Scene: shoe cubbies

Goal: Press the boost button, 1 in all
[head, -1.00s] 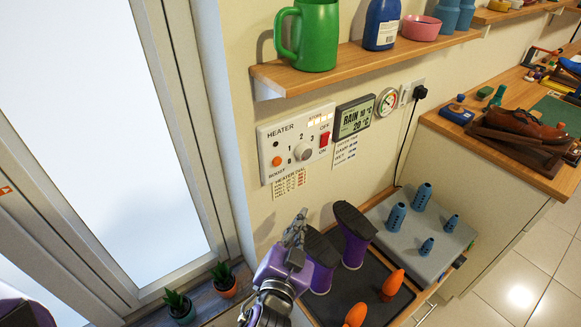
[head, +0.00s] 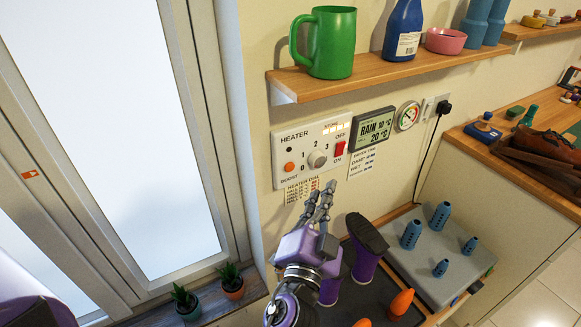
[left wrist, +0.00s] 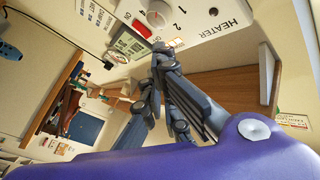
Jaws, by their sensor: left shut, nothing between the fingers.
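The heater panel (head: 318,128) is a white plate on the wall. Its orange boost button (head: 289,167) is at the lower left, above the word BOOST. A grey dial (head: 317,159) and a red switch (head: 339,148) sit to its right. My left gripper (head: 326,189) is shut and empty, below the panel and to the right of the button in the picture. In the left wrist view the fingers (left wrist: 163,52) reach toward the panel (left wrist: 200,18), where the dial (left wrist: 157,13) shows. The button is not visible there. My right gripper is not in view.
A wooden shelf (head: 385,67) with a green mug (head: 332,45) hangs above the panel. A paper label (head: 301,190) is just below the panel. Purple boots (head: 366,243) stand on a dark tray below, right of the gripper. Two potted plants (head: 232,281) stand by the window.

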